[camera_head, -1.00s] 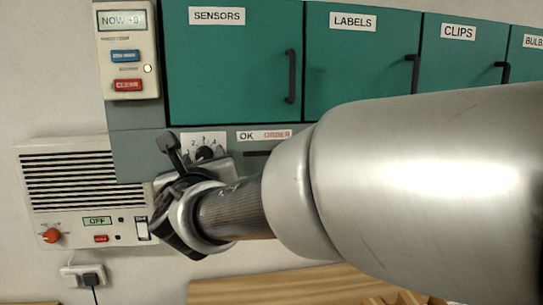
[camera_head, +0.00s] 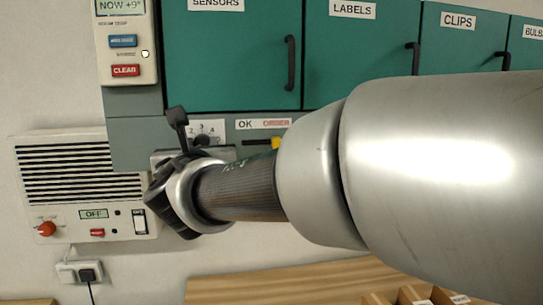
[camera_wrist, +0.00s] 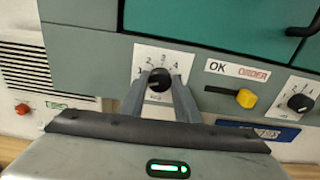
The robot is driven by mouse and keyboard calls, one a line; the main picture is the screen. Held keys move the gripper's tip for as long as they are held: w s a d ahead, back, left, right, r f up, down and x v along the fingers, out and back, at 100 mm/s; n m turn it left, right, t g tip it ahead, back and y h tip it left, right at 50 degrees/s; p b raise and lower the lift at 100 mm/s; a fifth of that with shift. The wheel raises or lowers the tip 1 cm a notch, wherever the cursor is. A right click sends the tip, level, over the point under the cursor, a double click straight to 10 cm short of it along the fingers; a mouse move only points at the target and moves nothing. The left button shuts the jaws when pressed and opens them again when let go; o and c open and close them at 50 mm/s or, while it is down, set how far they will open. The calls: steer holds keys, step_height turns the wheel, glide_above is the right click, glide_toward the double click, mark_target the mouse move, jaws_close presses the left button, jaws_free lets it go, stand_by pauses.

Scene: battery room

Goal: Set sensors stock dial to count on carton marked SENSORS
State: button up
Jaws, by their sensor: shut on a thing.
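The stock dial (camera_wrist: 159,80) is a black knob on a white plate with numbers around it, below the SENSORS door. My gripper (camera_wrist: 160,90) is shut on its knob, one finger on each side. I cannot read the dial's setting. In the head view the dial plate (camera_head: 207,128) is partly hidden by my gripper (camera_head: 190,133). The green SENSORS door (camera_head: 232,60) is shut. Small cartons (camera_head: 410,296) show at the bottom right edge; I cannot read their marks or any count, and cannot tell which is the SENSORS carton.
Right of the dial are an OK/ORDER label (camera_wrist: 237,70), a yellow slider (camera_wrist: 245,98) and another dial (camera_wrist: 299,102). A vented white panel (camera_head: 78,185) with a red knob is at the left. A control box (camera_head: 126,45) reads about +9°. A wooden surface (camera_head: 270,290) lies below.

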steer(key=m+b, duration=0.5)
steer(key=b, duration=0.1)
steer(key=shift+f+b, duration=0.1)
steer(key=shift+b, duration=0.25)
steer(key=shift+m, duration=0.4)
steer(key=o, duration=1)
steer(key=shift+o, duration=0.2)
